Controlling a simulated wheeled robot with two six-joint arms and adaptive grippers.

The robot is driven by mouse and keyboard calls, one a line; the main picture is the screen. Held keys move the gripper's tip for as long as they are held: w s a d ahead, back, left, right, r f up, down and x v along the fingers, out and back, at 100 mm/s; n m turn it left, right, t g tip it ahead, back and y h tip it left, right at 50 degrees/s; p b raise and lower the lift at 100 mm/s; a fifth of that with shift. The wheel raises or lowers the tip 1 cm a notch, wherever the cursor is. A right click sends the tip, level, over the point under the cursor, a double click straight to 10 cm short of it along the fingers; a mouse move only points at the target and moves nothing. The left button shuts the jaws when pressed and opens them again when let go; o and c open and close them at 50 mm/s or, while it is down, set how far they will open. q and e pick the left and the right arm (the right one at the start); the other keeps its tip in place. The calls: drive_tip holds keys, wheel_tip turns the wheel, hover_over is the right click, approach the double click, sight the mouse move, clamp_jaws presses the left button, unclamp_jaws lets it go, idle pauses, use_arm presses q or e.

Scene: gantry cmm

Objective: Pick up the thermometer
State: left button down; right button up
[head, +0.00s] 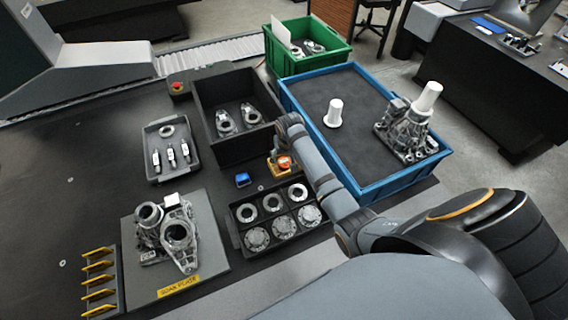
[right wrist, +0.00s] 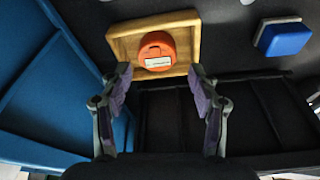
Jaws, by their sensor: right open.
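The thermometer looks to be the round orange device with a small white display (right wrist: 157,52), lying in a shallow yellow tray (right wrist: 118,42) in the right wrist view. In the head view the orange device (head: 285,163) shows in part beside my right arm. My right gripper (right wrist: 159,84) is open and empty. Its two fingers point toward the tray, with the device ahead of the gap and apart from the pads. The right gripper is mostly hidden by its own arm in the head view. My left gripper is not in view.
A blue cube-like item (head: 242,179) lies left of the yellow tray. A compartmented tray of round parts (head: 236,238) is in front, a dark bin (head: 205,92) behind, and a blue bin (head: 372,190) to the right. A scan plate (head: 212,242) with a casting stands front left.

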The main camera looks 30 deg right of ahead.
sight(285, 162)
drive_tip(key=shift+d+f, duration=0.1)
drive_tip(key=shift+f, duration=0.25)
drive_tip(key=x, duration=0.4)
drive_tip(key=shift+d, duration=0.1)
drive_tip(key=shift+w+f, duration=0.15)
drive_tip(key=shift+c, duration=1.2)
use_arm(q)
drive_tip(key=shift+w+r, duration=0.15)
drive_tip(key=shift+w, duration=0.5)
use_arm(e)
drive_tip(key=c, duration=0.7)
